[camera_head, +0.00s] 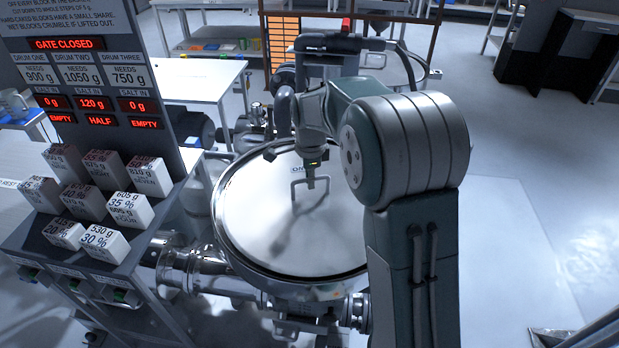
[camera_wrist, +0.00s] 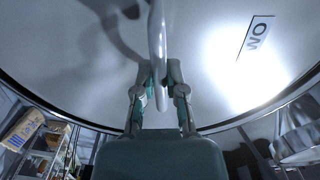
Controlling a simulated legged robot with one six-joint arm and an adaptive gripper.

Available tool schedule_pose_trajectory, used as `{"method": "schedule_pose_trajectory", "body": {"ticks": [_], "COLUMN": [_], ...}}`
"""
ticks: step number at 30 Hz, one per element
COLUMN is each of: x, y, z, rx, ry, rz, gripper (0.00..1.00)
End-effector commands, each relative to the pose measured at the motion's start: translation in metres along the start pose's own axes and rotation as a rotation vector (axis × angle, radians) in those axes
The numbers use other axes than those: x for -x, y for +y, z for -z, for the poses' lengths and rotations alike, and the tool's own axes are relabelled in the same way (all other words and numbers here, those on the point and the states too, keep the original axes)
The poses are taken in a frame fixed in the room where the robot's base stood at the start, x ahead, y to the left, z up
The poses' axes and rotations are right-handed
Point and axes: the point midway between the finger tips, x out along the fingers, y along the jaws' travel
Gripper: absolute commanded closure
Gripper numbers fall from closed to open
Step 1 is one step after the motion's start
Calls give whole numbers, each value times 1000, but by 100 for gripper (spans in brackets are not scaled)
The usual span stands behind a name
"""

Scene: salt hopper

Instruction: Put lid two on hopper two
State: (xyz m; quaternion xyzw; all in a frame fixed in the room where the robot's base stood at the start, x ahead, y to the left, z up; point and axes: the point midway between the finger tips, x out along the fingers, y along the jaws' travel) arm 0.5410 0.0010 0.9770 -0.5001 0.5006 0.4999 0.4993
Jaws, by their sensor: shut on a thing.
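The lid (camera_head: 262,228) is a large round metal disc in the middle of the head view. My gripper (camera_head: 311,180) is shut on its upright loop handle (camera_head: 293,190). The gripper's fingers (camera_wrist: 160,92) close around the handle (camera_wrist: 157,40) there. The hopper (camera_head: 330,293) is directly under the lid, mostly hidden by it. The lid looks nearly level over the rim; I cannot tell whether it touches all round.
A stand at left carries a display board (camera_head: 85,75) reading "GATE CLOSED" and several labelled salt blocks (camera_head: 95,200). Metal pipes (camera_head: 195,272) surround the hopper. White tables (camera_head: 200,78) and an orange rack (camera_head: 282,45) stand behind. Floor at right is clear.

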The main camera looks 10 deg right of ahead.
Motion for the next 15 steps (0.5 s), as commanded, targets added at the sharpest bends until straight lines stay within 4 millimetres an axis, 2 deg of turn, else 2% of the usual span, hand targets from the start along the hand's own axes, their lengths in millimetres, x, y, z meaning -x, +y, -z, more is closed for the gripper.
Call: {"method": "schedule_pose_trajectory", "body": {"ticks": [4, 5, 6, 7, 15], "x": [-1, -1, -1, -1, -2], "y": [-1, -1, -1, -1, 0], "z": [0, 0, 0, 0, 0], "rx": [0, 0, 0, 0, 0], "ry": [0, 0, 0, 0, 0], "rz": [3, 3, 3, 3, 0], "gripper": [100, 71, 53, 45, 45]}}
